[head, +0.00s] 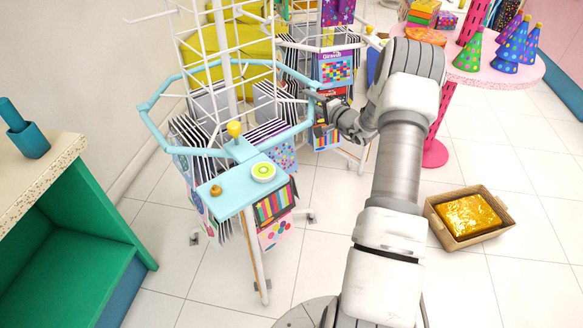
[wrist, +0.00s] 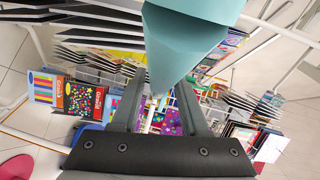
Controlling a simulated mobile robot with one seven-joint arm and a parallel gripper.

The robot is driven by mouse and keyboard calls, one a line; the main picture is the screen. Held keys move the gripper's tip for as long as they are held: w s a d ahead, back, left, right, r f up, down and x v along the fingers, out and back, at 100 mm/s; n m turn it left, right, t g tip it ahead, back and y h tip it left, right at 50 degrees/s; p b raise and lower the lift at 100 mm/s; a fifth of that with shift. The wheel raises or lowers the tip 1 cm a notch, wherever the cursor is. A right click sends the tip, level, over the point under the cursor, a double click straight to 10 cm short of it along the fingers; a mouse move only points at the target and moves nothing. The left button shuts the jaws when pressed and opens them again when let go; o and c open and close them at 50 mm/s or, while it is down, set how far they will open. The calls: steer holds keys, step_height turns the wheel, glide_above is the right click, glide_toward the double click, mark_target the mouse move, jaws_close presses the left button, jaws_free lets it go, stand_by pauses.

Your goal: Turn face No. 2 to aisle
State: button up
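A card rack with a light-blue octagonal ring (head: 152,118) stands left of centre in the head view. A pale-blue shelf (head: 233,196) juts from its front, carrying a yellow knob (head: 235,130), a round green-and-white piece (head: 263,172) and a small brass knob (head: 216,190). Striped cards hang below. I can read no face number. My gripper (head: 322,108) is at the ring's right side. In the wrist view, its dark fingers (wrist: 162,112) are spread apart, with a teal rack part (wrist: 185,45) over and between their tips. Contact cannot be told.
A second white rack (head: 335,70) with cards stands close behind my gripper. A pink table (head: 500,72) with party hats is at the right. A green counter (head: 75,245) is at the left.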

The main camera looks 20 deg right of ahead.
jaws_close()
steer(key=shift+w+d+f+n+y+b, duration=0.1)
steer(key=shift+w+d+n+y+b, duration=0.15)
steer(key=shift+w, duration=0.25)
steer(key=shift+w+d+r+n+y+b, duration=0.1)
steer(key=shift+w+d+n+y+b, duration=0.1)
steer(key=shift+w+y+b, duration=0.2)
steer(key=shift+w+d+f+n+y+b, duration=0.15)
steer(key=shift+w+n+b, duration=0.1)
steer(key=shift+w, duration=0.3)
steer(key=shift+w+d+n+g+y+b, duration=0.2)
steer(key=shift+w+n+g+y+b, duration=0.1)
steer(key=shift+w+y, duration=0.25)
steer(key=shift+w+d+n+g+y+b, duration=0.2)
steer(key=shift+w+n+y+b, duration=0.15)
steer(key=shift+w, duration=0.25)
steer(key=shift+r, duration=0.2)
